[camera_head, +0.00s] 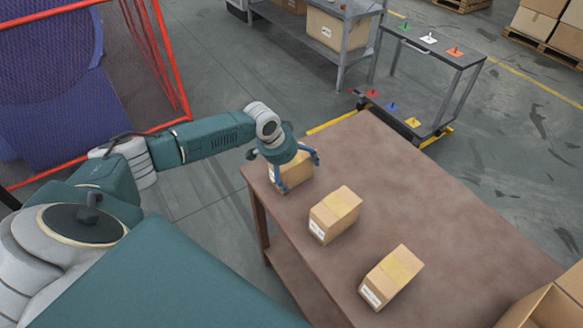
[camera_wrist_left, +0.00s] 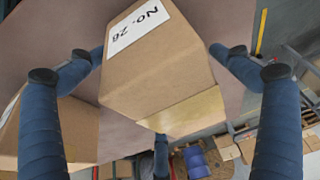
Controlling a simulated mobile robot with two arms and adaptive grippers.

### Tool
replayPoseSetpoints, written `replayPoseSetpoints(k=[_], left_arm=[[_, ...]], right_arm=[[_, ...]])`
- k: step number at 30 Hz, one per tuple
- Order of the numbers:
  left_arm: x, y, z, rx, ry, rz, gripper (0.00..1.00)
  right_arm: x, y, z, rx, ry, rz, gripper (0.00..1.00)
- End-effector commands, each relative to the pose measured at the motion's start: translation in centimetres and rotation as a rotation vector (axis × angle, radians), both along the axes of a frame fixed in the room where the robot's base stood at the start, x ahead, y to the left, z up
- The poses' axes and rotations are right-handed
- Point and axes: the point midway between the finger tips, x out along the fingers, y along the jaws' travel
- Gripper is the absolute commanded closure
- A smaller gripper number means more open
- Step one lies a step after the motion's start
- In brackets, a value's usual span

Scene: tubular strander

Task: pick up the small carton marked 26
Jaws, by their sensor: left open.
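The small carton marked 26 (camera_wrist_left: 160,70) is a brown box with a white label reading "No. 26" and a tape strip. In the left wrist view it sits between the spread blue fingers. In the head view this carton (camera_head: 298,171) stands at the table's far left corner, partly hidden by my left gripper (camera_head: 284,168). The gripper is open, over and around the carton; I cannot tell whether any finger touches it. My right gripper is not in view.
The brown table (camera_head: 420,190) also bears a middle carton (camera_head: 335,214) and a nearer carton (camera_head: 391,277). An open box (camera_head: 550,305) is at the lower right. A dark cart (camera_head: 432,50) with coloured pieces stands beyond. A red mesh guard (camera_head: 160,50) is at the left.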

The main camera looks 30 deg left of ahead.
Motion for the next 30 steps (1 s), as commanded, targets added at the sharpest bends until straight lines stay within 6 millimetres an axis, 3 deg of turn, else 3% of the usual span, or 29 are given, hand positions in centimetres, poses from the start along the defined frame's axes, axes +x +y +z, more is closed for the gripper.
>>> replayPoseSetpoints(k=[19,28,30], left_arm=[[-0.04,0.01,-0.5,0.0,0.001,0.0,0.0],[-0.04,0.0,-0.49,0.0,0.001,0.0,0.6],[0.1,0.0,-0.33,-0.001,-0.003,0.0,0.65]], right_arm=[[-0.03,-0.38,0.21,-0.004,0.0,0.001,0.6],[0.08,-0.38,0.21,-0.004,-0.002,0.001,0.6],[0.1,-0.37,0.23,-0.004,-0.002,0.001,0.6]])
